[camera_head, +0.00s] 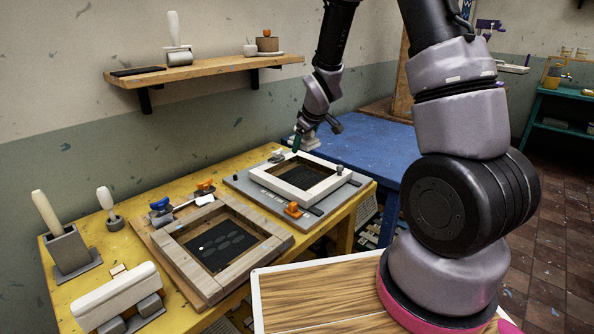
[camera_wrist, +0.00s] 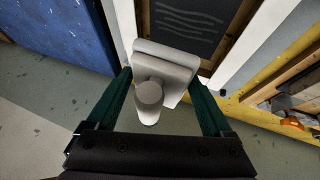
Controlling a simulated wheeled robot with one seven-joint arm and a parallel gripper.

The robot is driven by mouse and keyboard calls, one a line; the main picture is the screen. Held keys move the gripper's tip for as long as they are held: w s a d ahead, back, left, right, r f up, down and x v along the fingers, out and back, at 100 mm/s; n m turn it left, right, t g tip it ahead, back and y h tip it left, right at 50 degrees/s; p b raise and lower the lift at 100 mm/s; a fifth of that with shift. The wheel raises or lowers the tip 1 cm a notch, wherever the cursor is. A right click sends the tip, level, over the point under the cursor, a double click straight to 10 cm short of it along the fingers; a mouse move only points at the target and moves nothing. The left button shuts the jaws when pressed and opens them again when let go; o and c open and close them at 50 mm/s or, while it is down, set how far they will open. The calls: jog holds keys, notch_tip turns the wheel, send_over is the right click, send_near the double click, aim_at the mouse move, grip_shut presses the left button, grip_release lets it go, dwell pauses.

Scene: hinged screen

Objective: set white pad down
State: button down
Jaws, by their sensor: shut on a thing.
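The white pad (camera_wrist: 172,62), a pale block with a round knob, is between the green fingers of my gripper (camera_wrist: 160,82) in the wrist view. My gripper is shut on it. In the head view my gripper (camera_head: 298,142) is at the far edge of the white-framed screen (camera_head: 330,184), small and partly hidden by the arm. In the wrist view the pad overlaps the near edge of the white frame (camera_wrist: 126,22) and its dark mesh. I cannot tell whether the pad touches the frame.
A wooden-framed screen (camera_head: 278,240) lies on the yellow table (camera_head: 75,292). An orange clamp (camera_head: 293,210) stands by the white frame. A white roller-like block (camera_head: 115,294) and a tool holder (camera_head: 69,252) are at the left. A blue table (camera_head: 372,146) stands behind.

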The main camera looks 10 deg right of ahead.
jog(key=f, duration=0.3)
jog(key=w+f, duration=0.1)
jog(key=f, duration=0.1)
jog(key=shift+a+f, duration=0.15)
jog(key=shift+a, duration=0.2)
notch_tip(320, 180, down, 4)
jog(key=shift+f, duration=0.15)
jog(key=shift+s, duration=0.1)
jog(key=shift+f, duration=0.15)
jog(key=shift+f, duration=0.35)
jog(key=shift+s, duration=0.1)
grip_release()
jog(key=shift+s+f, duration=0.1)
jog(key=shift+f, duration=0.05)
